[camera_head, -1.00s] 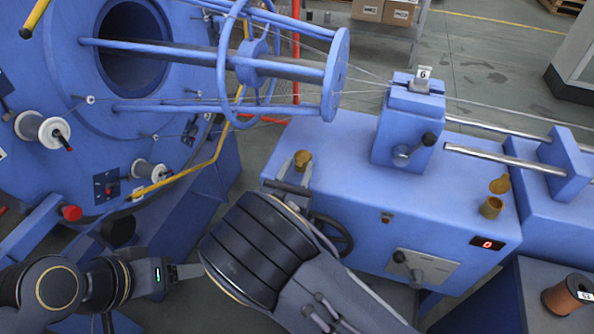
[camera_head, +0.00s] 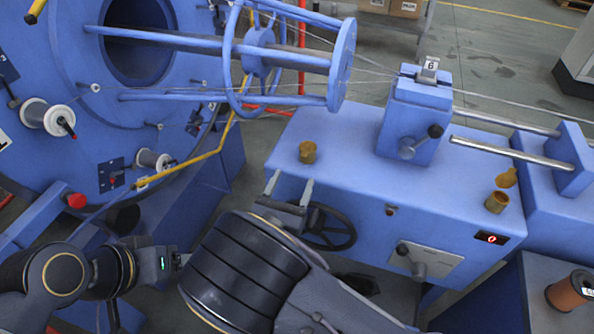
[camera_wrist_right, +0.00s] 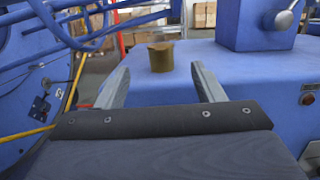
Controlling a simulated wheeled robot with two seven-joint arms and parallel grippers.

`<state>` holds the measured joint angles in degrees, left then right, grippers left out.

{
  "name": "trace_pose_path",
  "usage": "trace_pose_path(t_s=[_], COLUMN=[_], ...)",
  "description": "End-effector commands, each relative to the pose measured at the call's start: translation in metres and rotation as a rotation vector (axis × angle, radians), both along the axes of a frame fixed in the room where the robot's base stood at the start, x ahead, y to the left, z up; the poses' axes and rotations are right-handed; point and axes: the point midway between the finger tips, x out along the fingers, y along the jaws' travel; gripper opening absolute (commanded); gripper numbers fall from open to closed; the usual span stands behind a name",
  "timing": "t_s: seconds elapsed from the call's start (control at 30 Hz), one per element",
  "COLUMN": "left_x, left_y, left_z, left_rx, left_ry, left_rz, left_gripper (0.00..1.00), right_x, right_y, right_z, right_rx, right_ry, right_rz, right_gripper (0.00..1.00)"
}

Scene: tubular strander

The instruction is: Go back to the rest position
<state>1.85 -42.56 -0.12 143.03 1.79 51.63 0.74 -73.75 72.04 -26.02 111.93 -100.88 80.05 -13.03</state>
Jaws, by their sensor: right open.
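My right gripper (camera_head: 289,188) is in front of the blue machine bench (camera_head: 345,190), with its two fingers apart and nothing between them. It also shows in the right wrist view (camera_wrist_right: 162,84), with fingers spread. A brass cup (camera_head: 307,152) stands upright on the bench just beyond the fingertips, apart from them; it also shows in the right wrist view (camera_wrist_right: 160,56). My left gripper (camera_head: 180,260) is at the lower left, mostly hidden behind my right arm; its fingers cannot be made out.
A black handwheel (camera_head: 330,228) and a lever (camera_head: 413,258) project from the bench front near my right arm. A second brass cup (camera_head: 497,201) stands at the bench's right. The strander drum (camera_head: 80,130) with wire spools is on the left. A copper spool (camera_head: 570,291) stands lower right.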

Motion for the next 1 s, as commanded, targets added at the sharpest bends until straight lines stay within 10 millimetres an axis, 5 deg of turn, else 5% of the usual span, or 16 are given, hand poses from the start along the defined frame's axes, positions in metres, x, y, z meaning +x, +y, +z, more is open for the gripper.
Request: trace_pose_path(t_s=[0.67, 0.77, 1.0], left_x=[0.000, 0.000, 0.000], left_y=[0.000, 0.000, 0.000], left_z=[0.001, 0.006, 0.028], left_rx=[0.000, 0.000, 0.000], left_ry=[0.000, 0.000, 0.000], left_rz=[0.000, 0.000, 0.000], left_gripper=[0.62, 0.62, 0.62], right_x=[-0.007, -0.004, -0.031], right_y=[-0.003, -0.029, -0.162], right_z=[0.001, 0.010, 0.031], right_rx=[0.014, 0.098, 0.610], right_ry=[0.007, 0.040, 0.205], right_rz=[-0.017, -0.105, -0.609], right_gripper=[0.62, 0.62, 0.62])
